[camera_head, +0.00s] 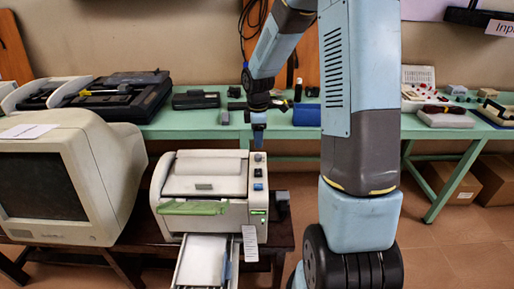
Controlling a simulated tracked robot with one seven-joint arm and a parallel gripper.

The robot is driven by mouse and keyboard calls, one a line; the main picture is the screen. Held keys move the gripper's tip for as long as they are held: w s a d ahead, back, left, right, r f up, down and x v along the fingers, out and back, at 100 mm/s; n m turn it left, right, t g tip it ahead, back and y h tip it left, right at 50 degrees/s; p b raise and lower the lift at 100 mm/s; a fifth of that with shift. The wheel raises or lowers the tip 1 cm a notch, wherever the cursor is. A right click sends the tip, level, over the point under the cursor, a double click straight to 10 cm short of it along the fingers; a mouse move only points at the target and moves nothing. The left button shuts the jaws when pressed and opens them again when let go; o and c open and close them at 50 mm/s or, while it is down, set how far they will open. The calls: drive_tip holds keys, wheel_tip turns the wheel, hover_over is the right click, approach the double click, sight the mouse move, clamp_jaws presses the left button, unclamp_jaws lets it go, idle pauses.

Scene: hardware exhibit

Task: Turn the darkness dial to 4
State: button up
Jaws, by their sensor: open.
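A white and grey printer (205,180) stands on a dark table. A narrow control panel (258,196) runs down the right side of its top. The panel carries small dark and blue controls and a green-lit part. Which one is the darkness dial, and its setting, is too small to tell. My gripper (258,140) points down just above the far end of this panel. It is open, and nothing shows in it. I cannot tell whether its tips touch a control.
An old monitor (60,185) stands to the left of the printer. A paper tray (203,262) sticks out in front, with a white tag (250,243) beside it. A green bench (190,125) with several devices runs behind.

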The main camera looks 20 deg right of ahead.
wheel_tip(320, 180, up, 6)
drive_tip(key=shift+r, duration=0.2)
drive_tip(key=shift+w, duration=0.1)
